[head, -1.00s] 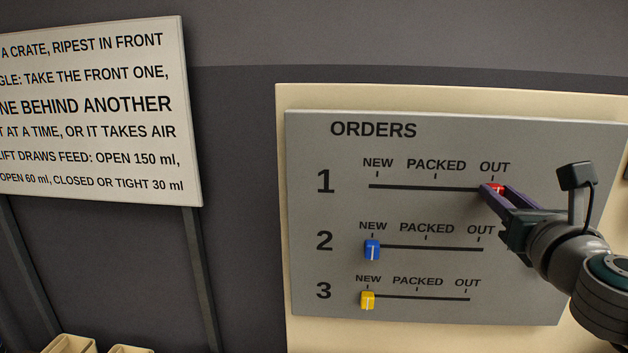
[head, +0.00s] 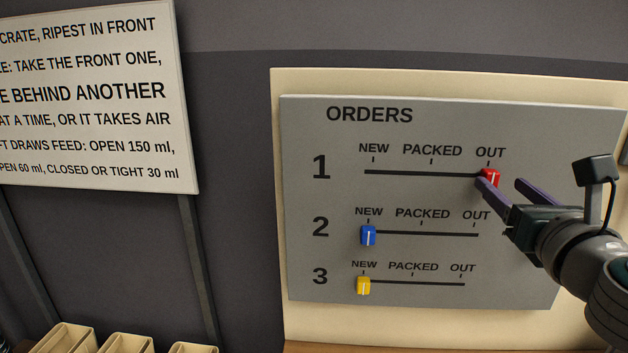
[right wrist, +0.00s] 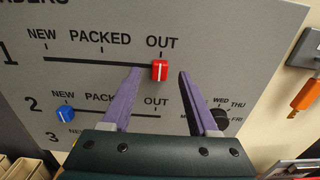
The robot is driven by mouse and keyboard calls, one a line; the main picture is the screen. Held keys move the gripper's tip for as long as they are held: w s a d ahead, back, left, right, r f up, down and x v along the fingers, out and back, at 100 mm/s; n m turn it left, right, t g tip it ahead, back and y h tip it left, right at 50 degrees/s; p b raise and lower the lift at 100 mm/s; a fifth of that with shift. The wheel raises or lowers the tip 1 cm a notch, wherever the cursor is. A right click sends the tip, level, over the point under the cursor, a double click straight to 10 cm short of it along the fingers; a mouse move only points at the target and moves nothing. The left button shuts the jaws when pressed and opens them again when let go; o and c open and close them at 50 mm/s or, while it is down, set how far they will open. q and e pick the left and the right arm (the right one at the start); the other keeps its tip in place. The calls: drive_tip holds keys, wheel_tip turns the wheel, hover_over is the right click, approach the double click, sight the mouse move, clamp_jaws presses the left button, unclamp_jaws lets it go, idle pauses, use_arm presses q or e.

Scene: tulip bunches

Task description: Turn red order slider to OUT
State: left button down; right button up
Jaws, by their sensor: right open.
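The red slider (head: 490,177) sits at the right end of row 1 on the grey orders board (head: 560,130), under the OUT mark. In the right wrist view the red slider (right wrist: 160,70) also stands below OUT, its white line pointing up to it. My right gripper (head: 502,182) is open and empty, its purple fingers spread at the slider. In the right wrist view the fingertips of the right gripper (right wrist: 160,73) lie to either side of the slider, with gaps showing. My left gripper is not in view.
The blue slider (head: 368,235) and the yellow slider (head: 363,285) are at NEW in rows 2 and 3. A dial and an orange-handled item (right wrist: 306,95) show at right in the wrist view. Cream crates (head: 72,340) stand at lower left.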

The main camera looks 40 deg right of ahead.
drive_tip(key=b+v, duration=0.1)
drive_tip(key=v, duration=0.6)
drive_tip(key=shift+b, duration=0.35)
drive_tip(key=shift+w, duration=0.1)
